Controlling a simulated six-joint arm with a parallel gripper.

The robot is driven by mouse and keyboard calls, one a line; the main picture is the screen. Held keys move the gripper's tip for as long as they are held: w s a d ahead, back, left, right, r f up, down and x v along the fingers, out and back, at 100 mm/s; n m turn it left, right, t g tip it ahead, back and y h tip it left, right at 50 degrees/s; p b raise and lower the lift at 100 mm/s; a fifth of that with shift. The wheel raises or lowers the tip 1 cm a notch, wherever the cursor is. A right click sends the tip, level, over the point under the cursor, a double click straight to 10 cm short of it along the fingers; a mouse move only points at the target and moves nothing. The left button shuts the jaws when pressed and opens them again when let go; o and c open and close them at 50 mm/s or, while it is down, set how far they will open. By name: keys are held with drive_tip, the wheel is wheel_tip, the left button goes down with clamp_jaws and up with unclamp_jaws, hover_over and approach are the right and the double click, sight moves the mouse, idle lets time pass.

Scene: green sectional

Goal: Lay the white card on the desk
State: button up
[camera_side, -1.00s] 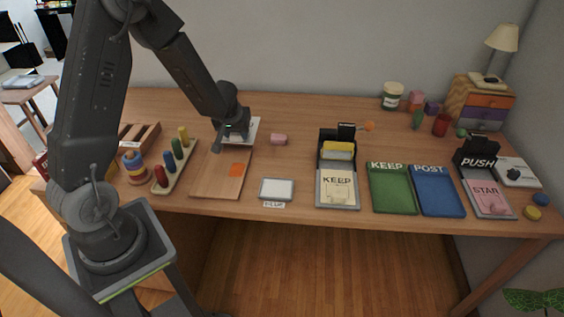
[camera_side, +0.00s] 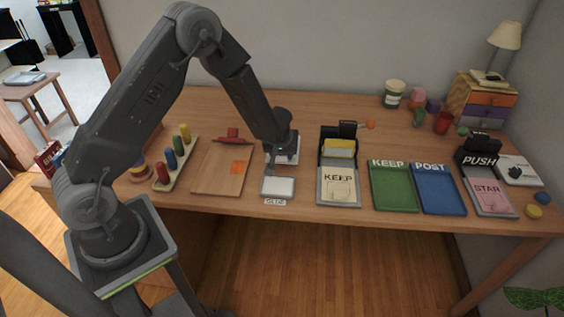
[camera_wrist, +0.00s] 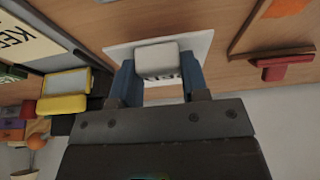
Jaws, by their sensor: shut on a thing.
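The white card (camera_side: 290,157) is at my gripper (camera_side: 279,156), just behind the white glue pad in the side view. In the wrist view, the card (camera_wrist: 203,43) spreads behind a pale block (camera_wrist: 157,61), with part of some dark print showing. My gripper's blue fingers (camera_wrist: 156,78) are shut on this block, which sits against the card's face. The card appears close above the desk (camera_side: 330,113), but I cannot tell whether it touches. My gripper hides part of the card.
The glue pad (camera_side: 278,187) lies in front. A wooden board (camera_side: 208,180) with an orange patch and a red-handled tool (camera_side: 233,136) is left. The KEEP card holder (camera_side: 338,187), green tray (camera_side: 393,190) and blue tray (camera_side: 438,190) are right. Bare desk lies behind.

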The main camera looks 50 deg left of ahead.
sight(282, 161)
drive_tip(key=shift+f, duration=2)
drive_tip(key=shift+f, duration=0.1)
drive_tip(key=o, duration=0.9)
